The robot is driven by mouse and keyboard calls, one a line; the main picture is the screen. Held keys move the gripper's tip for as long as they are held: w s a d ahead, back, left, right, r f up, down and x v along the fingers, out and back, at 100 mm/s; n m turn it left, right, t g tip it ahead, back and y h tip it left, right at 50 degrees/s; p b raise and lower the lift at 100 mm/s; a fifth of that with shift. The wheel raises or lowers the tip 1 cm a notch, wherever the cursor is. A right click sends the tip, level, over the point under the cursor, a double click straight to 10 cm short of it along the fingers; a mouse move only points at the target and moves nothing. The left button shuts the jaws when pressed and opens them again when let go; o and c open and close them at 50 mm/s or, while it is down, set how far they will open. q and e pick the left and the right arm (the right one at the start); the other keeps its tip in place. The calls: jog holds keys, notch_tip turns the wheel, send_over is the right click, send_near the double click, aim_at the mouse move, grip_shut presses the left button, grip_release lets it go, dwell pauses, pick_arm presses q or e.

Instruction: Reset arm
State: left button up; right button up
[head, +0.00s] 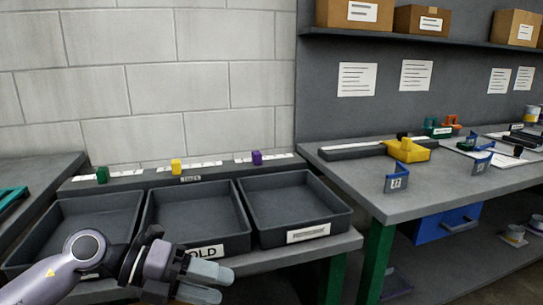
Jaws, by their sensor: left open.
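My left gripper (208,284) is at the bottom of the head view, in front of the middle tray, and its arm comes in from the lower left. Its fingers point right and are apart, with nothing seen between them. It hides part of the middle tray's front label. My right gripper is not in view.
Three dark trays, left (38,222), middle (222,246) and right (341,225), stand in a row, empty. Green, yellow and purple blocks sit on the ledge (135,178) behind. A grey table (365,199) at right holds a yellow tool (408,151) and several small parts.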

pick_arm(q)
jog(key=s+d+n+t+h, duration=0.2)
jog(key=d+n+t+h, duration=0.25)
jog(key=n+h, duration=0.2)
jog(key=s+a+f+n+t+y, duration=0.1)
jog(key=a+f+n+t+y, duration=0.5)
jog(key=n, duration=0.5)
jog(key=a+f+n+t+y, duration=0.3)
jog(key=f+n+t+y, duration=0.3)
jog(key=n, duration=0.5)
jog(key=s+a+f+n+g+y, duration=0.2)
jog(key=s+f+n+g+y, duration=0.15)
jog(key=s+f, duration=0.4)
jog(key=s+a+f+n+g+y, duration=0.2)
jog(key=s+f+n+g, duration=0.15)
jog(key=s+f, duration=0.35)
notch_tip(320, 180, up, 11)
jog(key=a+m+p, duration=0.1)
jog(key=p, duration=1.3)
jog(key=shift+w+a+f, duration=0.2)
jog(key=shift+w+a, duration=0.05)
jog(key=shift+w, duration=0.15)
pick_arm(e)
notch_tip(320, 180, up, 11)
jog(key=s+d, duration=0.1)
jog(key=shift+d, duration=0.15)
